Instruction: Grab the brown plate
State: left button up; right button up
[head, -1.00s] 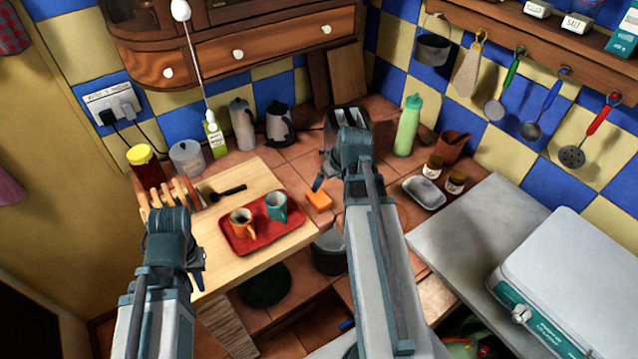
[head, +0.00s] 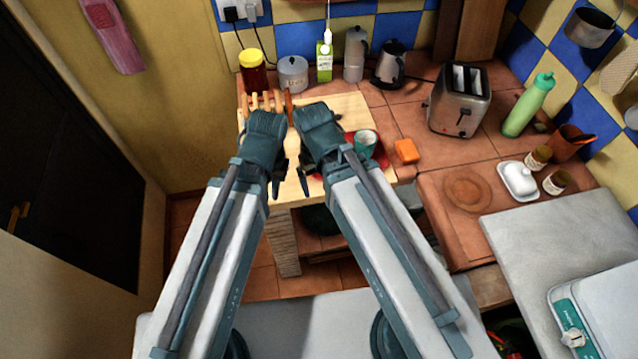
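A round brown plate (head: 467,188) lies flat on the tiled counter at the right, beside the white butter dish. Nothing covers it. My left gripper (head: 277,182) and my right gripper (head: 304,182) are close together at the centre left, over the wooden board. Both are well to the left of the plate and apart from it. The fingers point down and are mostly hidden by the wrists, so I cannot tell whether either is open or shut.
A grey worktop (head: 545,235) lies in front.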

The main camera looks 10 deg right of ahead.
aim_at(467, 189)
jog(key=k+z, duration=0.2)
jog(key=z, duration=0.25)
jog(key=k+z, duration=0.2)
jog(key=z, duration=0.25)
jog(key=k+l+z, duration=0.15)
jog(key=z, duration=0.3)
